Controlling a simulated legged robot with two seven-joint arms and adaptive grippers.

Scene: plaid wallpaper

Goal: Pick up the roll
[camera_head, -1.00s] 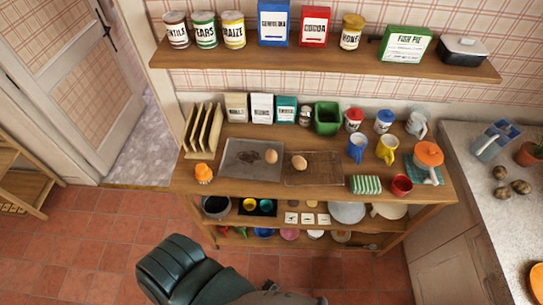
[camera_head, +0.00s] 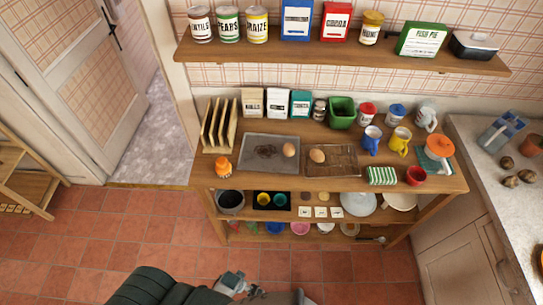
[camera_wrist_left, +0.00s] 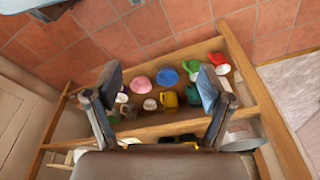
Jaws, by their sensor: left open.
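Two round light-brown rolls show in the head view. One roll (camera_head: 289,150) rests on the dark baking tray (camera_head: 255,165), near its right side. The other roll (camera_head: 317,155) sits on the wire rack (camera_head: 335,172), near its left side. My left gripper (camera_wrist_left: 159,84) is open and empty in the left wrist view, its two fingers spread in front of the lower shelf, with no roll between them. Grey jointed parts low in the head view seem to be this gripper, below and apart from the rolls. My right gripper is not in view.
A green-striped cloth (camera_head: 382,176) and red cup (camera_head: 415,176) stand right of the rack. An orange item (camera_head: 222,166) is at the left. The upper shelf (camera_head: 340,60) overhangs; tiled floor (camera_head: 100,235) is clear.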

